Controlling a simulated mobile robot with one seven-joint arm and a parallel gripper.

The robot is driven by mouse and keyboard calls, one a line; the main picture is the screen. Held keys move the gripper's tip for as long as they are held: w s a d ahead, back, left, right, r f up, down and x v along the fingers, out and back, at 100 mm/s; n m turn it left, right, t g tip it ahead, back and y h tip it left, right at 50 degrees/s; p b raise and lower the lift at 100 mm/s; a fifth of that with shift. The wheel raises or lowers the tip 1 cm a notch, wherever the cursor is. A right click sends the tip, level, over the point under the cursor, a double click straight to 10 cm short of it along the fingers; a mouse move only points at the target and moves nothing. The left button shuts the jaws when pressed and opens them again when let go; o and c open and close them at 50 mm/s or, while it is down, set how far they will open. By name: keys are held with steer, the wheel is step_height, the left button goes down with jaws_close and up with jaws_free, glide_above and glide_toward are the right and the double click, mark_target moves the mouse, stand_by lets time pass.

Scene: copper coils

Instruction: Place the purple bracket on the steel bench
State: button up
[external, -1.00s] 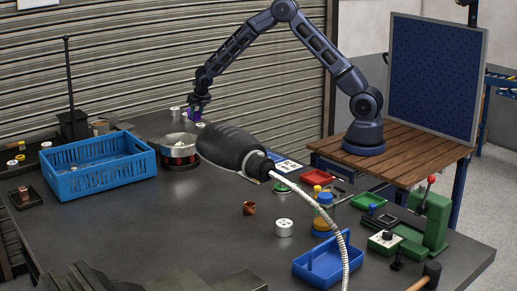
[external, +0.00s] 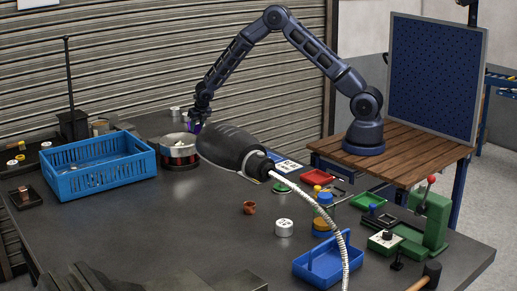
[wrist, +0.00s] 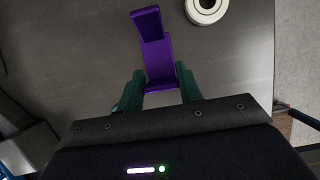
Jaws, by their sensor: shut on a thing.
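The purple bracket (wrist: 157,45) is held between the two green fingers of my gripper (wrist: 161,88) in the wrist view. In the external view the bracket (external: 195,127) shows as a small purple patch under my gripper (external: 199,115), partly hidden behind the black lamp head. The steel bench (external: 190,225) is the wide dark top. The bracket is over its back part, beside the metal pan. I cannot tell whether it touches the bench.
The metal pan (external: 178,146) stands just left of my gripper, with a blue crate (external: 102,178) further left. The black lamp head (external: 225,146) is close in front. A white roll (wrist: 205,8) lies near the bracket in the wrist view. The bench's front middle is mostly clear.

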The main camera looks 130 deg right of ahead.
steer(key=o, duration=1)
steer(key=shift+f, duration=0.1)
steer(key=v, duration=1.3)
steer(key=w+a+r+m+t, duration=0.1)
steer(key=w+a+r+m, duration=0.2)
steer(key=a+r, duration=0.8)
steer(key=w+a+r+m, duration=0.3)
steer(key=a+r, duration=0.5)
steer(key=a, duration=0.8)
steer(key=s+a+r+m+t+y, duration=0.1)
steer(key=s+a+r+m, duration=0.25)
steer(key=a, duration=0.65)
steer(key=s+a+r+m+t, duration=0.15)
steer(key=a+r, duration=0.25)
steer(key=a, duration=0.6)
steer(key=s+a+m+y, duration=0.1)
steer(key=s+a+m, duration=0.1)
steer(key=s+a, duration=0.4)
steer(key=s+a+m+y, duration=0.1)
steer(key=s+a+m, duration=0.1)
steer(key=s+a, duration=0.4)
steer(key=s+a+m+t+y, duration=0.1)
steer(key=s+a+m, duration=0.2)
steer(key=s+a, duration=0.4)
steer(key=shift+f+y, duration=0.3)
steer(key=shift+f, duration=0.05)
